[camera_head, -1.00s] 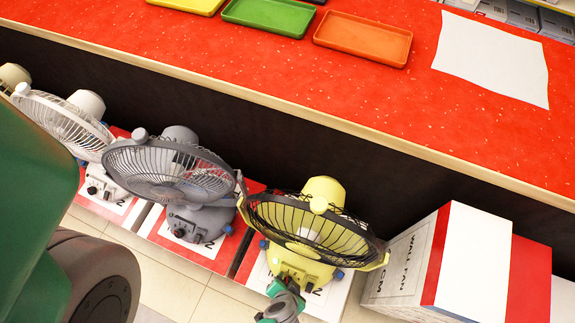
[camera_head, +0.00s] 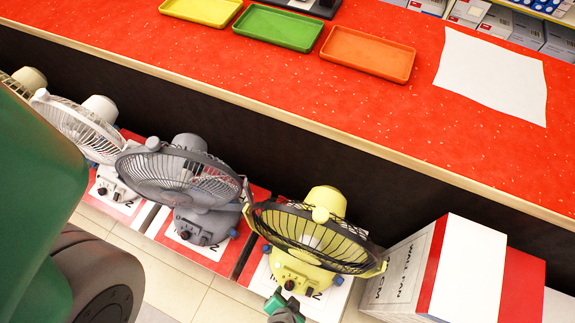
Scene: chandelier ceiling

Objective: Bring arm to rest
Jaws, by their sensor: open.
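My gripper (camera_head: 284,299), grey and green, shows small at the bottom edge, in front of the yellow fan (camera_head: 291,272). It is open, with nothing seen between its fingers. Its tips overlap the fan's control base in the picture; I cannot tell whether they touch it. The rest of my gripper is cut off by the frame's bottom edge. My large green and dark grey arm parts fill the left side and hide some of the floor and fans.
Grey (camera_head: 196,228) and white (camera_head: 78,122) fans stand left of the yellow one on red and white bases. Wall-fan boxes (camera_head: 455,270) stand at right. The red counter (camera_head: 290,95) behind holds yellow (camera_head: 203,9), green (camera_head: 279,27) and orange (camera_head: 367,54) trays and a white sheet (camera_head: 490,75).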

